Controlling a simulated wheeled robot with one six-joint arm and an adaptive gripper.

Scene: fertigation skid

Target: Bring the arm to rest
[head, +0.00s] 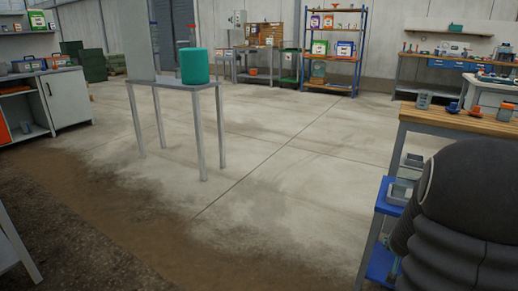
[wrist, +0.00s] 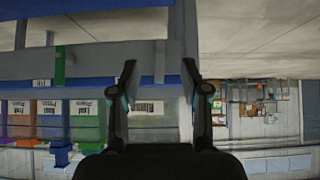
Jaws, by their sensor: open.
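My gripper (wrist: 159,78) shows in the wrist view with its two dark fingers spread apart. It is open, and nothing is held between the fingers. The wrist view appears upside down. Behind the fingers are a grey and blue frame and several coloured units with labels (wrist: 85,108). A dark, rounded part of my arm fills the lower right of the head view. My gripper does not show in the head view.
A teal cylinder (head: 194,66) stands on a slim grey table (head: 172,86). A wooden-topped workbench (head: 455,121) stands at right, partly hidden by my arm. A blue and orange shelf rack (head: 335,50) and a white cabinet (head: 68,97) stand farther off. The concrete floor (head: 270,150) between is clear.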

